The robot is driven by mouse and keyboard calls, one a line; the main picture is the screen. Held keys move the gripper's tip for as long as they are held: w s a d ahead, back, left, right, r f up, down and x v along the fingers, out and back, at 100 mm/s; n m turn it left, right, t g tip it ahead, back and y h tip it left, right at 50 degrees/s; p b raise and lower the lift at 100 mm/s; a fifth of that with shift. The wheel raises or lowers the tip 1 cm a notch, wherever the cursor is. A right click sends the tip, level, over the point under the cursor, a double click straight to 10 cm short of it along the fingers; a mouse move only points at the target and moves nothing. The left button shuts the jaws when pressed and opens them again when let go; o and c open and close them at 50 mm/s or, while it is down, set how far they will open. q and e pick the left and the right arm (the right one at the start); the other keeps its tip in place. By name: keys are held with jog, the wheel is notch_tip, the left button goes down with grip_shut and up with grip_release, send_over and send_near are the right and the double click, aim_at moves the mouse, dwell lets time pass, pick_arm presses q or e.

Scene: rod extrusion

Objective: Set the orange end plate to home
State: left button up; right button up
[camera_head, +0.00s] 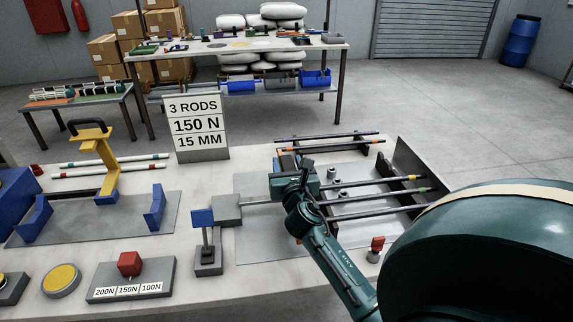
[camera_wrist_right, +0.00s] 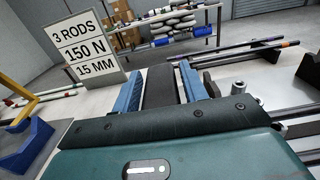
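My right gripper (camera_head: 284,160) is over the rod rig, at the left end of the long rods. In the right wrist view its two blue fingers (camera_wrist_right: 162,86) stand apart, with a dark block (camera_wrist_right: 160,88) between them. I cannot tell whether they press on it. A small orange patch, perhaps the orange end plate (camera_head: 281,152), shows just beside the gripper in the head view. The gripper and arm hide most of that area. My left gripper is not in view.
Dark rods (camera_head: 378,194) run right to a dark upright plate (camera_head: 417,168). A blue-topped post (camera_head: 203,220) stands left of the rig. A sign (camera_head: 196,126) stands behind. The red knob box (camera_head: 131,278) and yellow button (camera_head: 61,279) are front left.

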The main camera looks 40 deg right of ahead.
jog(key=shift+o, duration=1)
jog(key=v, duration=1.2)
jog(key=shift+s+f+b, duration=0.1)
jog(key=shift+s+b, duration=0.1)
jog(key=shift+b, duration=0.2)
jog(key=shift+s+a, duration=0.25)
jog(key=shift+s, duration=0.15)
